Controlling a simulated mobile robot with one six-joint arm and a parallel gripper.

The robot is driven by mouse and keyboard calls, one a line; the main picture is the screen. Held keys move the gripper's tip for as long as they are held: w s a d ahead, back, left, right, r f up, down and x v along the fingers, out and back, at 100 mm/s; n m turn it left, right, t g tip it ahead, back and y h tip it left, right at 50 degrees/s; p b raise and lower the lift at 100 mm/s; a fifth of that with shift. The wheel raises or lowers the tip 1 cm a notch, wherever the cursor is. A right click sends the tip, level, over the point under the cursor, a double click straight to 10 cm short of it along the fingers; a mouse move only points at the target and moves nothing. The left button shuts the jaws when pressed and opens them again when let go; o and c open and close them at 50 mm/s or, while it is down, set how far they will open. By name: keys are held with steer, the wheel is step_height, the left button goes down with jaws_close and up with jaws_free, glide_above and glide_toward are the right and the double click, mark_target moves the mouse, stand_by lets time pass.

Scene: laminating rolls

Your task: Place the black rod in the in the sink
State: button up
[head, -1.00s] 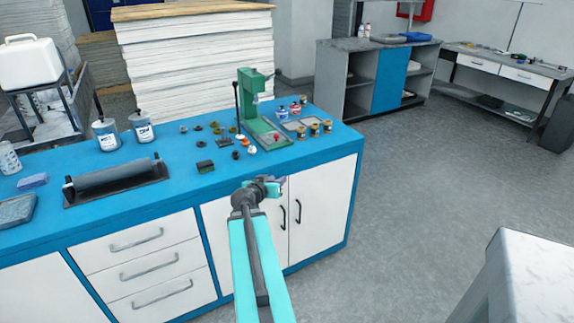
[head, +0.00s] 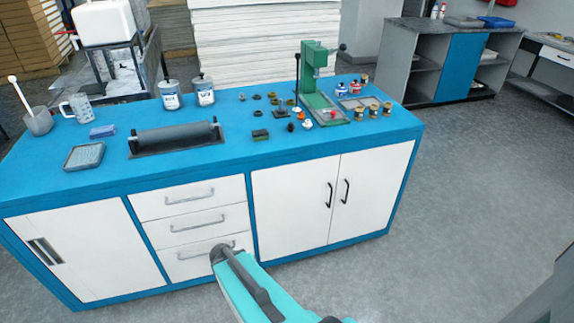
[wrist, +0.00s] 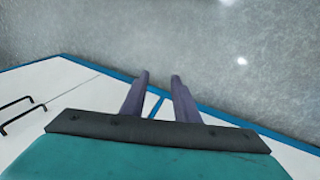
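A dark grey-black roller (head: 175,135) lies across a black holder on the blue-topped counter (head: 228,150). It is the only large rod-like dark thing I see, but I cannot be sure that it is the task's black rod. I cannot make out a sink for certain. My gripper (wrist: 161,77) shows in the wrist view with its two fingers apart and nothing between them. It is over the grey floor and the white cabinet front. In the head view my arm is low in front of the drawers, and the fingers cannot be made out there.
A green press (head: 318,85), small pots, two labelled jars (head: 171,95), a mug (head: 76,108), a grey tray (head: 84,157) and a mortar (head: 38,121) stand on the counter. A shelved bench (head: 452,60) stands behind right. Floor on the right is clear.

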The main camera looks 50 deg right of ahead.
steer(key=s+a+f+n+g+y, duration=0.2)
steer(key=s+a, duration=0.5)
steer(key=a, duration=0.4)
steer(key=s+a+f+n+g+y, duration=0.2)
steer(key=s+a+f, duration=0.4)
steer(key=a, duration=0.5)
steer(key=shift+s+a+f+n+g, duration=0.3)
steer(key=shift+s+n, duration=0.6)
steer(key=shift+s, duration=0.25)
steer(key=shift+o, duration=0.4)
steer(key=shift+d, duration=0.1)
